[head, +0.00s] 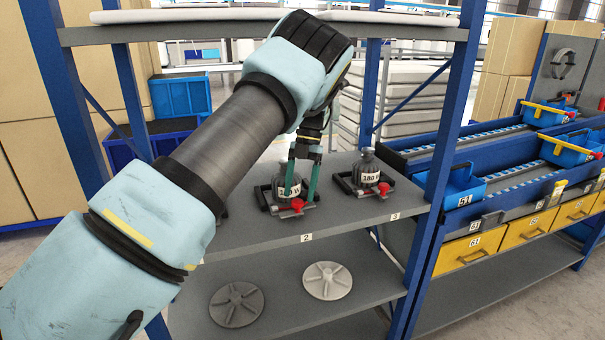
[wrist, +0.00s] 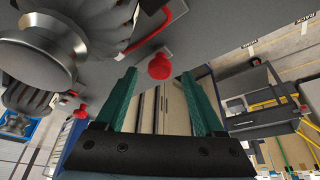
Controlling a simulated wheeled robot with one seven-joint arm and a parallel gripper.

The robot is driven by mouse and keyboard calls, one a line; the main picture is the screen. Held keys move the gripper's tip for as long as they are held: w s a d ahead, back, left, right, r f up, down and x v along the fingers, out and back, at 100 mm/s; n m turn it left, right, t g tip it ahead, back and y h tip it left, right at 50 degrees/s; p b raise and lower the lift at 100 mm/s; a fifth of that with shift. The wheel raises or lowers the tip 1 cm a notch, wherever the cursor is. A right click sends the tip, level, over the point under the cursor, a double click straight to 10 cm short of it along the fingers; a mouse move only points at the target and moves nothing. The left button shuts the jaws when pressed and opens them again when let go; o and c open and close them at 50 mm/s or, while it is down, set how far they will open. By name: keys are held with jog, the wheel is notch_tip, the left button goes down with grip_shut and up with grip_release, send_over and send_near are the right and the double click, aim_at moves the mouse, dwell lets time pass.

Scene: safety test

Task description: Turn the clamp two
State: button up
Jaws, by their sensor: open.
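Clamp two is a dark frame around the base of a grey bottle marked 180 W (head: 286,186), above the label 2. Its red handle (head: 297,205) is at the front; a red knob (wrist: 160,66) shows in the wrist view, just beyond and between the fingertips. My gripper (head: 301,190) comes down over this clamp, its two teal fingers in front of the bottle. In the wrist view the fingers (wrist: 159,73) are spread apart with nothing held between them. Whether a finger touches the handle cannot be told. My arm hides the shelf to the left.
A second bottle in a clamp (head: 369,172) with a red handle stands to the right, near label 3. The upper shelf (head: 290,15) is close above my arm. Blue uprights (head: 448,130) flank the shelf. Two round discs (head: 328,281) lie on the lower shelf.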

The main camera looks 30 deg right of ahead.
jog(key=b+v, duration=0.1)
jog(key=v, duration=0.8)
jog(key=shift+b, duration=0.4)
jog(key=shift+a, duration=0.1)
